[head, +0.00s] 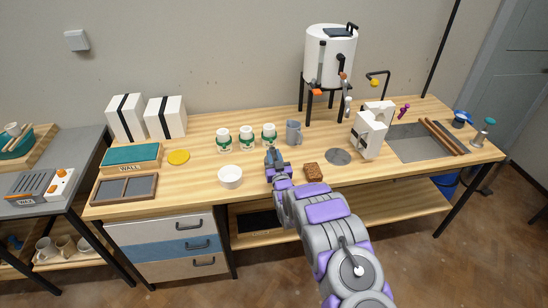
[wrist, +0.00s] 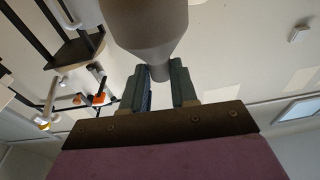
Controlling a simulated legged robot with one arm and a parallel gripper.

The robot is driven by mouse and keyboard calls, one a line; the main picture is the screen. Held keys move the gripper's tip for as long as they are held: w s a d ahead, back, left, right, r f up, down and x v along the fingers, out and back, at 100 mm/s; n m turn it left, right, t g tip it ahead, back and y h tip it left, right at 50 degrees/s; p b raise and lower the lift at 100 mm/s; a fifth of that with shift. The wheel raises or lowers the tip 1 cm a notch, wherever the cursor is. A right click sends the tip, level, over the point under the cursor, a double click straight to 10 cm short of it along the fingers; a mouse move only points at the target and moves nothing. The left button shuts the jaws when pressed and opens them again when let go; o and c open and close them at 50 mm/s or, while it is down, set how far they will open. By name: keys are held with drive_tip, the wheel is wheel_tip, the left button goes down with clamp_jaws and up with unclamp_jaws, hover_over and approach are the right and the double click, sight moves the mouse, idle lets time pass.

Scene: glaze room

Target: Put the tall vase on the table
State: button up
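The tall vase (wrist: 145,22) shows in the wrist view as a matte grey-brown body that tapers to a narrow end. My gripper (wrist: 162,85) has one finger on each side of that narrow end, and the fingers look closed on it. In the head view my gripper (head: 272,157) is over the front middle of the wooden table (head: 225,199). I cannot make out the vase there; my gripper and arm seem to hide it. I cannot tell whether it touches the table.
A white bowl (head: 230,177) is left of my gripper and a brown block (head: 313,172) right. Behind stand several green-labelled white jars (head: 246,138) and a grey mug (head: 293,132).

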drive_tip(key=shift+o, duration=2.3)
drive_tip(key=shift+d, duration=0.25)
drive_tip(key=shift+s, duration=0.1)
drive_tip(key=p+v, duration=0.2)
drive_tip(key=v, duration=0.9)
drive_tip(key=shift+s, duration=0.4)
drive_tip(key=shift+d, duration=0.1)
